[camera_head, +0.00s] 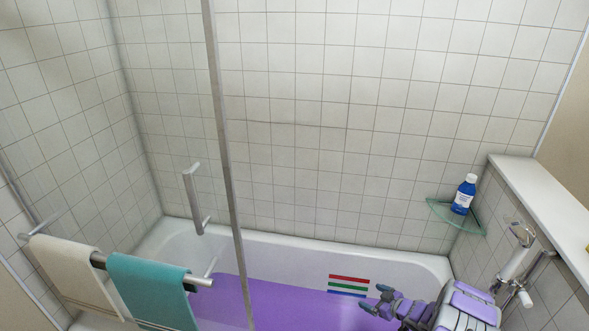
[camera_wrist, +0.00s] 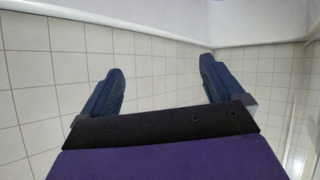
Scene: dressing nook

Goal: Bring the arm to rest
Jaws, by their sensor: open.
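My gripper (camera_head: 373,297) shows at the lower right of the head view, above the bathtub, with its fingers pointing left. In the wrist view my gripper (camera_wrist: 160,88) has its two dark blue fingers spread wide apart. Nothing is between them; white tiles and a pale rim show beyond. The arm's grey and purple links show behind the gripper at the bottom edge of the head view.
The white bathtub (camera_head: 330,248) with a purple area runs along the tiled wall. A blue bottle (camera_head: 462,196) stands on a glass corner shelf (camera_head: 440,209). A tap (camera_head: 515,262) is at right. Towels (camera_head: 150,290) hang on a rail by the glass screen at left.

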